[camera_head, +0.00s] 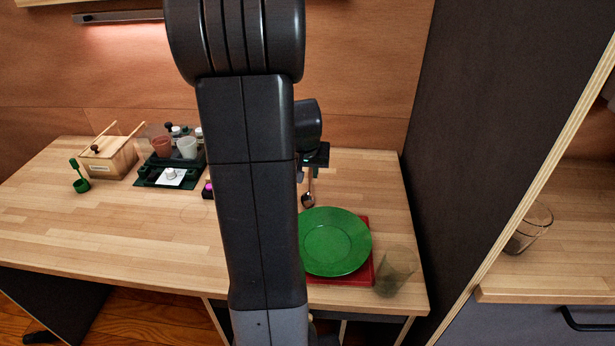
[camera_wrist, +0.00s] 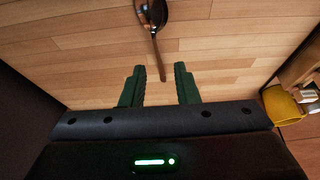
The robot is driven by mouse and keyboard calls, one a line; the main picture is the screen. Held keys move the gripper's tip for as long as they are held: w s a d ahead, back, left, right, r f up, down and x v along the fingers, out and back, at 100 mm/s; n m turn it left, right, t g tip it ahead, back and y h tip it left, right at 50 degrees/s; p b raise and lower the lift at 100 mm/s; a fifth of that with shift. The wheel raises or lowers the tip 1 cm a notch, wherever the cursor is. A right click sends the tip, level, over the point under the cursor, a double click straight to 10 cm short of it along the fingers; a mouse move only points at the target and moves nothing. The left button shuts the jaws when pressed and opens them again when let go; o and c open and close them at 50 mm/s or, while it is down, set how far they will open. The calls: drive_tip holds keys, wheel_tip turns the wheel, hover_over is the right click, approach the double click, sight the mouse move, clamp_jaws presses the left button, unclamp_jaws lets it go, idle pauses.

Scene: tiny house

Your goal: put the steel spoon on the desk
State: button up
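The steel spoon (camera_wrist: 155,14) shows at the top of the wrist view, its bowl away from me and its handle pointing down toward my gripper. My gripper (camera_wrist: 159,68) has its two green fingers apart. The handle's end lies between the fingertips in the picture, with a gap on each side. The spoon's bowl (camera_head: 307,199) also shows in the head view, just behind the green plate. The spoon appears to lie on the wooden desk (camera_head: 120,233). My arm hides part of the desk and most of my gripper in the head view.
A green plate (camera_head: 334,241) sits on a red tray (camera_head: 365,273), with a clear glass (camera_head: 396,270) beside it. A wooden box (camera_head: 109,158), dark tray (camera_head: 160,178) and cups stand left. A dark partition (camera_head: 480,120) borders the right. The desk's front left is clear.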

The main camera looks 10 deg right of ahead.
sight(308, 188)
drive_tip(key=v, duration=0.6)
drive_tip(key=shift+p, duration=0.3)
drive_tip(key=shift+f, duration=0.1)
drive_tip(key=b+x, duration=0.2)
drive_tip(key=x, duration=1)
drive_tip(key=shift+f, duration=0.25)
wheel_tip(308, 188, up, 2)
drive_tip(key=shift+r+p, duration=0.1)
drive_tip(key=shift+p, duration=0.25)
drive_tip(key=shift+r, duration=0.5)
drive_tip(key=shift+f, duration=0.15)
